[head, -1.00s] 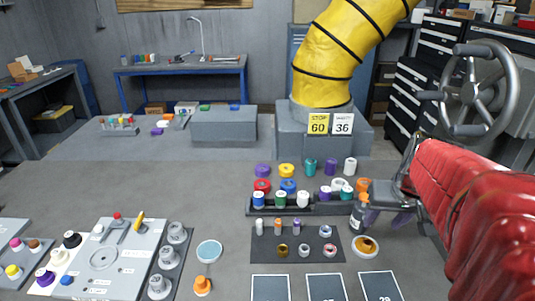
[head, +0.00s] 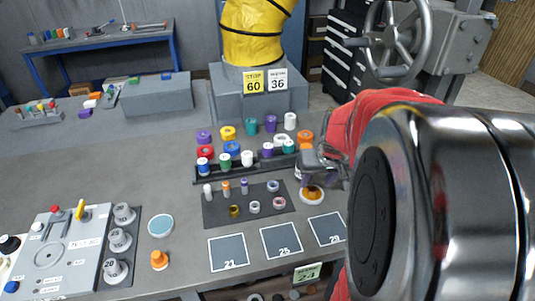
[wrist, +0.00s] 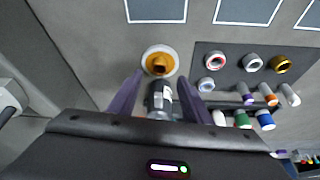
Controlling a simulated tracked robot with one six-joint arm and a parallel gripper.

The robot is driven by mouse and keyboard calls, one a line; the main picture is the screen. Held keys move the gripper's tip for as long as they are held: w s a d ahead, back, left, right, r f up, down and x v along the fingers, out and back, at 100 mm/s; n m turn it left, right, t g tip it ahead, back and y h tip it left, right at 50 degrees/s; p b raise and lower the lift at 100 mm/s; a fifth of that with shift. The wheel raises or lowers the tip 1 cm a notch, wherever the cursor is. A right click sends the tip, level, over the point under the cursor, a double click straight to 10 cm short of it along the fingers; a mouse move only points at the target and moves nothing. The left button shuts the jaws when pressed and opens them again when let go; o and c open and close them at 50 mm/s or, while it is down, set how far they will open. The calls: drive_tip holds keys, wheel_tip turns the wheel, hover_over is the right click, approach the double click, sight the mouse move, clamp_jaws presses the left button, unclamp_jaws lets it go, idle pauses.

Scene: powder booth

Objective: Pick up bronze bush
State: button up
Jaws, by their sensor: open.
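The bronze bush (head: 235,211) is a small gold-brown ring on the dark mat, left of two silvery rings. It also shows in the wrist view (wrist: 281,64), at the far right of the ring row. My gripper (head: 312,172) is beyond the right end of the mat, apart from the bush. In the wrist view my gripper (wrist: 160,82) has its two purple fingers spread. A small grey bottle (wrist: 159,100) shows between them; I cannot tell whether they touch it.
A white dish with an amber-brown filling (wrist: 159,62) is just ahead of the fingers. A rack (head: 220,174) with several coloured spools stands behind the mat (head: 215,218). Numbered dark panels (head: 228,253) lie in front. A control panel (head: 60,250) is at left. Bare bench lies left of the mat.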

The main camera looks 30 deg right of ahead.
sight(314, 187)
drive_tip(key=shift+f, duration=0.1)
drive_tip(key=shift+x, duration=2.5)
drive_tip(key=shift+c, duration=0.7)
clamp_jaws()
